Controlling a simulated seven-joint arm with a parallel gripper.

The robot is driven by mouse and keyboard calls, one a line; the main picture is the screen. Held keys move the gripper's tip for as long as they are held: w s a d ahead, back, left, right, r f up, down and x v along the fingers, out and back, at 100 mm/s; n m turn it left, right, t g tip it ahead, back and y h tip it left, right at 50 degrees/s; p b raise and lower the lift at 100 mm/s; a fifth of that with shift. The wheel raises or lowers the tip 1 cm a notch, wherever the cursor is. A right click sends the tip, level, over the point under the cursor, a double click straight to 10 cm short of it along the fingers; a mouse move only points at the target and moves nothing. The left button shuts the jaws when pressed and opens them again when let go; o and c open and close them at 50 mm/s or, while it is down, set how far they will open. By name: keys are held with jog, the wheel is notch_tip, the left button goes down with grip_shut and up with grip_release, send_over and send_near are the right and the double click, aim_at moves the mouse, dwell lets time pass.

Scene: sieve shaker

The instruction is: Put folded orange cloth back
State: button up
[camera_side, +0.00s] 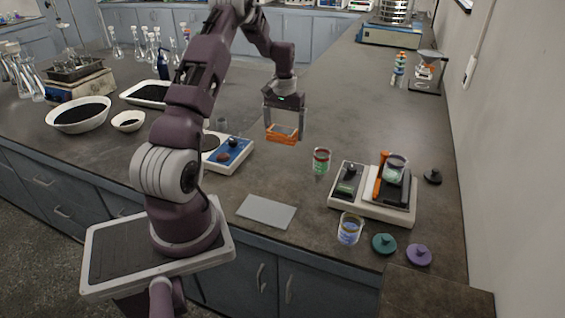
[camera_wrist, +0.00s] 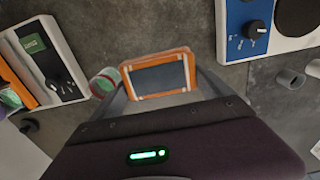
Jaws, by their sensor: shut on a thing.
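My gripper (camera_side: 285,132) is raised above the bench and shut on the folded orange cloth (camera_side: 282,139). The cloth is a flat rectangular piece with an orange border and a dark grey middle. In the wrist view the cloth (camera_wrist: 158,73) sits between the two fingers, clear of the bench. A flat light grey rectangular plate (camera_side: 266,211) lies bare near the front edge of the bench, below and in front of the gripper.
A blue-and-white device (camera_side: 228,153) stands left of the plate. A jar with green contents (camera_side: 321,161) stands behind it on the right. A white device (camera_side: 372,207) carrying a jar, a blue-banded jar (camera_side: 349,229) and green and purple lids (camera_side: 384,243) are at right. Open bench lies behind.

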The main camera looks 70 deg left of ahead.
aim_at(285, 162)
jog(key=f, duration=0.9)
jog(key=shift+w+a+f, duration=0.2)
jog(key=shift+f, duration=0.2)
jog(key=o, duration=1.2)
jog(key=shift+f, duration=0.1)
jog(key=shift+o, duration=0.2)
